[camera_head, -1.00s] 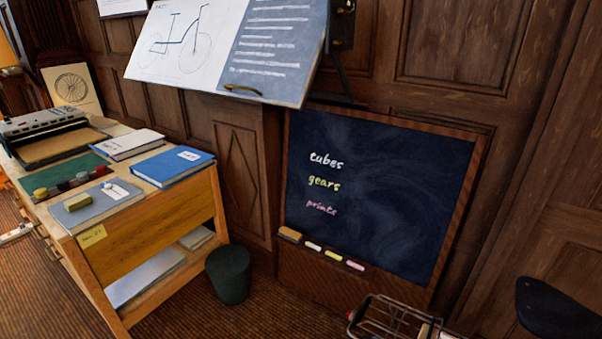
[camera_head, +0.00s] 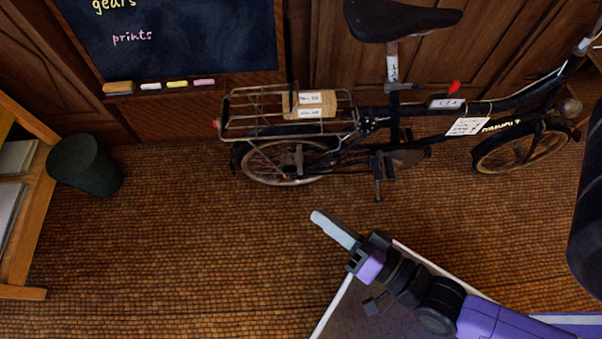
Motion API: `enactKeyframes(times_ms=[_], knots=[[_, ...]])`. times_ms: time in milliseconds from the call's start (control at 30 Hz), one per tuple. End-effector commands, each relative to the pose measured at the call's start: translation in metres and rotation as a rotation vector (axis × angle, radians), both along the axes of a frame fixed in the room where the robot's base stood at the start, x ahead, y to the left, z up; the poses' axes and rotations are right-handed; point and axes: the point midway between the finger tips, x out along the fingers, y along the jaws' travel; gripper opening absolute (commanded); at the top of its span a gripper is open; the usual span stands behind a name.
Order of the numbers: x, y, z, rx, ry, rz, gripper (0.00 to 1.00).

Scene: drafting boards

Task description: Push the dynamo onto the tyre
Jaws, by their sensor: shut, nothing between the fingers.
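A black bicycle (camera_head: 400,115) stands against the panelled wall, side-on. Its front wheel with a dark tyre (camera_head: 501,172) is at right. A tag (camera_head: 500,126) by that wheel seems to read "DYNAMO" with an arrow. The dynamo itself is too small and dark to tell apart near the fork, so I cannot see whether it touches the tyre. The rear wheel (camera_head: 285,181) is under the carrier. My gripper (camera_head: 318,217) is shut and empty, over the floor in front of the bicycle, apart from it and well left of the front wheel.
A rear carrier (camera_head: 240,110) holds a labelled parcel (camera_head: 309,99). A red lever-like part (camera_head: 454,87) is on the frame. A dark bin (camera_head: 85,165) and wooden desk (camera_head: 25,250) stand left. The floor (camera_head: 200,240) between is clear.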

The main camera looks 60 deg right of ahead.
Motion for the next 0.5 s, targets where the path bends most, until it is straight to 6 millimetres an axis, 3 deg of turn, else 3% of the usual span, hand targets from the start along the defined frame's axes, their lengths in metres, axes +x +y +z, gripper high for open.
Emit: enactKeyframes(times_ms=[33, 500], knots=[[0.009, -0.002, -0.044, 0.111, -0.041, -0.029, 0.00], [0.075, -0.047, -0.273, 1.124, -0.494, -0.238, 0.00]])
